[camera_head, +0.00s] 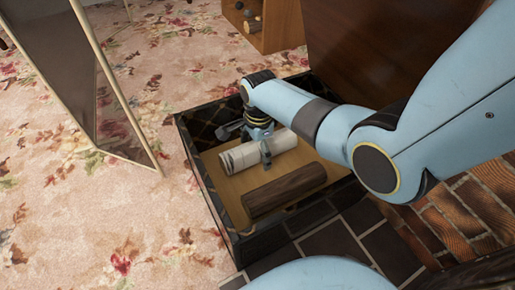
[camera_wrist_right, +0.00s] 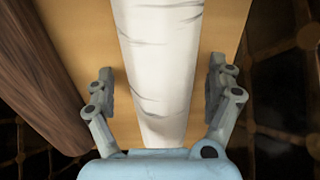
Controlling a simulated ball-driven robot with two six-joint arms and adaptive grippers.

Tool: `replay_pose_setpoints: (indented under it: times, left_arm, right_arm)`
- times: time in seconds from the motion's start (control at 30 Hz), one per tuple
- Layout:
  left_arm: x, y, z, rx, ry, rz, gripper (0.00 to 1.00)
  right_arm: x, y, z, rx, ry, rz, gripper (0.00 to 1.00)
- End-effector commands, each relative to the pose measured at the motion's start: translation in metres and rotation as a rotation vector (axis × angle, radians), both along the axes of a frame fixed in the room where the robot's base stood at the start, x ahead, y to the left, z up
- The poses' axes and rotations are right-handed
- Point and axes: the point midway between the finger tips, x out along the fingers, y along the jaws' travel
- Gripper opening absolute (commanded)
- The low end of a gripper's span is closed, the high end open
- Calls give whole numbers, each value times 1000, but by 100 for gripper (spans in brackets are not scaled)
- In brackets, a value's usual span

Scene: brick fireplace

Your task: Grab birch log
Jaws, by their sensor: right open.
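The white birch log (camera_head: 240,157) lies in a dark box (camera_head: 200,169), on its light wooden bottom. My right gripper (camera_head: 266,152) reaches down over the log near its right part. In the right wrist view the birch log (camera_wrist_right: 160,75) runs between the two fingers of my right gripper (camera_wrist_right: 161,92). The fingers are open, one on each side, with a gap to the log on both sides. My left gripper does not show in either view.
A brown dark-barked log (camera_head: 285,190) lies beside the birch log and also shows in the right wrist view (camera_wrist_right: 38,85). A metal-framed screen (camera_head: 85,80) stands at the left. A wooden holder (camera_head: 275,30) stands behind. Brick flooring (camera_head: 340,240) borders the box in front.

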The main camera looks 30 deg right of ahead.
Motion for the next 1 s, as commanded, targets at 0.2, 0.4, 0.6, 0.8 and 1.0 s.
replay_pose_setpoints:
  times: [0.2, 0.4, 0.6, 0.8, 1.0]
  left_arm:
    - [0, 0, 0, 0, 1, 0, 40]
    - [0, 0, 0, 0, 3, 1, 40]
    - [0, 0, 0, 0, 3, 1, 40]
    - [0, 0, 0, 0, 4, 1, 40]
    - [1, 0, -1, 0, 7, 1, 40]
  right_arm:
    - [0, 0, 1, 0, -1, 0, 82]
    - [0, 0, 0, 0, -1, 0, 56]
    - [0, 0, 0, 0, 0, 0, 30]
    - [0, 0, 1, 0, -1, 0, 10]
    - [0, 0, 1, 0, -1, 0, 10]
